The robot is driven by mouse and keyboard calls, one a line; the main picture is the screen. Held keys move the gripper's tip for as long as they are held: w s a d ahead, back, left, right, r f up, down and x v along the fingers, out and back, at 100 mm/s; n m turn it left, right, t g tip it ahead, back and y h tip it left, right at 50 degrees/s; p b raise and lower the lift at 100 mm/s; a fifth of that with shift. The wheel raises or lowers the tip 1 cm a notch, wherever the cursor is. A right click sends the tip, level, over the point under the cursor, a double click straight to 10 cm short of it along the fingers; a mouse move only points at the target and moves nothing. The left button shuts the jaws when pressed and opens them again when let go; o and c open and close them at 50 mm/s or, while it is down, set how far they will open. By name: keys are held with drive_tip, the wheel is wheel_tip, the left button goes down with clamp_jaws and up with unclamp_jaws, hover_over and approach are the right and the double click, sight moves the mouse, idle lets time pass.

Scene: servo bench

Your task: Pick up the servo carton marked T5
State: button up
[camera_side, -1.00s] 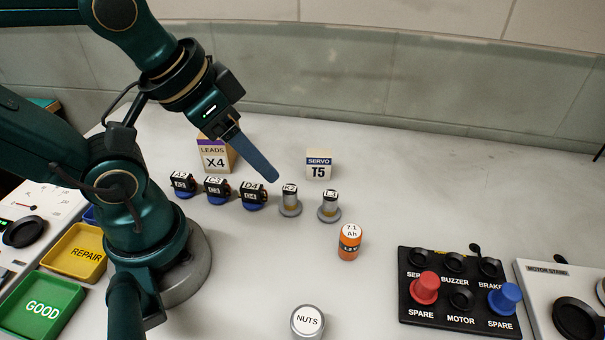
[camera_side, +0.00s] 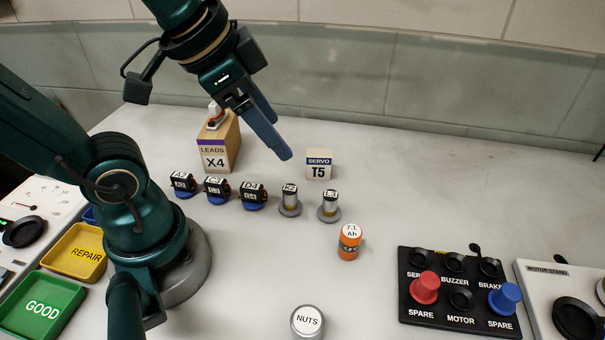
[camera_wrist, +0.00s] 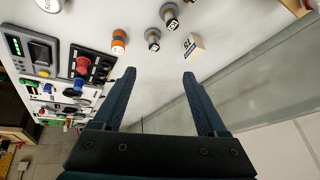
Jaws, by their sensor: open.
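The servo carton marked T5 (camera_side: 318,165) is a small cream box with a blue SERVO band. It stands upright on the bench behind the row of small parts. In the wrist view the carton (camera_wrist: 194,45) lies beyond my fingertips, near the right finger. My gripper (camera_side: 281,140) is open and empty, in the air to the left of the carton in the side view. In the wrist view both fingers of my gripper (camera_wrist: 159,73) are well apart with only bare bench between them.
A LEADS X4 box (camera_side: 216,158) stands left of the carton. Two metal cylinders, 2 (camera_side: 289,203) and L3 (camera_side: 329,207), stand in front of it, with an orange cell (camera_side: 349,243) nearer. A switch panel (camera_side: 459,292) is at front right. The bench right of the carton is clear.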

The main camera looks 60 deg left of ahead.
drive_tip(key=w+a+m+g, duration=0.1)
drive_tip(key=w+a+m, duration=0.1)
drive_tip(key=w, duration=0.4)
drive_tip(key=m+g, duration=0.2)
drive_tip(key=g, duration=0.1)
hover_over(319, 153)
drive_tip(key=d, duration=0.2)
drive_tip(key=f, duration=0.8)
drive_tip(key=shift+w+a, duration=0.15)
drive_tip(key=shift+a, duration=0.1)
drive_tip(key=shift+g, duration=0.8)
drive_tip(key=f, duration=0.2)
drive_tip(key=a+f, duration=0.1)
drive_tip(key=f, duration=0.1)
drive_tip(key=shift+a+f, duration=0.3)
drive_tip(key=shift+f, duration=2.7)
drive_tip(key=shift+c, duration=0.3)
clamp_jaws()
